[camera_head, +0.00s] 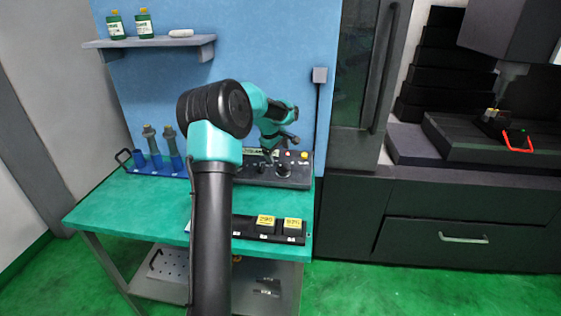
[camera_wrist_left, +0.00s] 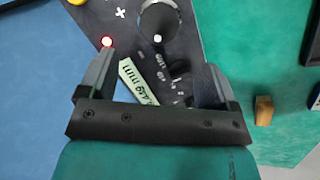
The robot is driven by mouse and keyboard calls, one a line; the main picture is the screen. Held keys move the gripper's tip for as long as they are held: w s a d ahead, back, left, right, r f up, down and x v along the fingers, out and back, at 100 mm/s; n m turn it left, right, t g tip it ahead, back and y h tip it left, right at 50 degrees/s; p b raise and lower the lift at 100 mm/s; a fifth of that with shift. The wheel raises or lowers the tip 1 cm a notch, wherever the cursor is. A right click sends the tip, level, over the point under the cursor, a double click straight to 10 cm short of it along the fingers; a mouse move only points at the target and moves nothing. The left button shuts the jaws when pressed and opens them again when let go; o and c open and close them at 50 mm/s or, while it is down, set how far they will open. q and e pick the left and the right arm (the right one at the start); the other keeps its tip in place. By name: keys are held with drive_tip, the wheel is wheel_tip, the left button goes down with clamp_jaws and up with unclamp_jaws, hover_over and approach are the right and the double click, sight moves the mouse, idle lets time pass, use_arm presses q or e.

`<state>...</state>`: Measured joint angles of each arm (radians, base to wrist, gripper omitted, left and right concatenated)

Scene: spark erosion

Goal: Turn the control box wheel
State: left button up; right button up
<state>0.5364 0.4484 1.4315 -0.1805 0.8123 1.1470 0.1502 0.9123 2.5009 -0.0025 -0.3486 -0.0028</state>
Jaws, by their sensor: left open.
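The control box (camera_head: 300,180) is a dark panel at the back right of the green table. Its wheel, a dark round knob with a light spot, shows in the wrist view (camera_wrist_left: 160,22) at the top centre. My left gripper (camera_head: 268,152) is over the box in the head view, partly hidden by its own arm. In the wrist view its two fingers (camera_wrist_left: 156,48) are apart with nothing held. The wheel lies just beyond the fingertips, roughly centred between them; whether they touch it I cannot tell. My right gripper is not in view.
A blue rack (camera_head: 160,170) with several holders stands left of my arm. Black bins with yellow labels (camera_head: 265,221) line the table's front. A shelf (camera_head: 150,42) with bottles hangs above. A dark machine (camera_head: 450,215) stands right.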

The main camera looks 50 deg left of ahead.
use_arm(q)
drive_tip(key=v, duration=0.8)
